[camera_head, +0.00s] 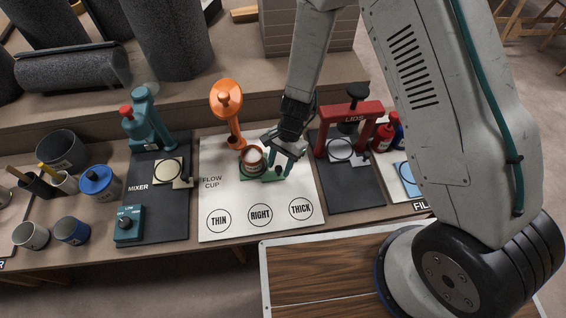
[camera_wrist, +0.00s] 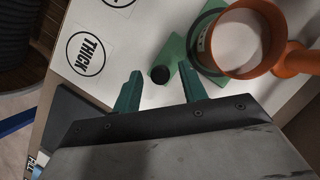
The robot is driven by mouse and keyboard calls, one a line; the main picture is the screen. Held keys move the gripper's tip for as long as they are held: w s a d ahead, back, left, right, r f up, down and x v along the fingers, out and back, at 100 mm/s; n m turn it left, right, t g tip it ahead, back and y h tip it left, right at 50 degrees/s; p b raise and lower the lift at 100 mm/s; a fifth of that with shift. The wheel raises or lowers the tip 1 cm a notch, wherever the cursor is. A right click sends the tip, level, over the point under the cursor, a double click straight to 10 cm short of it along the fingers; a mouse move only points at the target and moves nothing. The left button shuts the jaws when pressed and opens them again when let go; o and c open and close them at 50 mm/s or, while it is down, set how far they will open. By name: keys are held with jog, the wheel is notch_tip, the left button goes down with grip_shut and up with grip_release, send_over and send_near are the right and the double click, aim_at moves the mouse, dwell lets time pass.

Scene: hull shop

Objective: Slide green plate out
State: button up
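The green plate (camera_head: 246,174) lies on the white flow cup board, under an orange-rimmed cup (camera_head: 252,159) with pale contents. In the wrist view, the plate (camera_wrist: 175,52) reaches out from beneath the cup (camera_wrist: 238,40) towards my gripper, with a round black knob (camera_wrist: 160,74) near its end. My gripper (camera_head: 280,172) is just right of the cup. In the wrist view my gripper (camera_wrist: 161,80) is open, its two teal fingers apart on either side of the knob. Whether either finger touches the plate or knob I cannot tell.
The orange stand (camera_head: 228,100) rises behind the cup. The white board (camera_head: 222,194) has THIN, RIGHT and THICK circles and is clear in front. The teal mixer (camera_head: 146,125) stands left. The red LIDS frame (camera_head: 352,119) stands close to the right of my gripper.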

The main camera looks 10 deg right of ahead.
jog(key=v, duration=0.7)
jog(key=shift+r, duration=0.35)
jog(key=shift+w, duration=0.1)
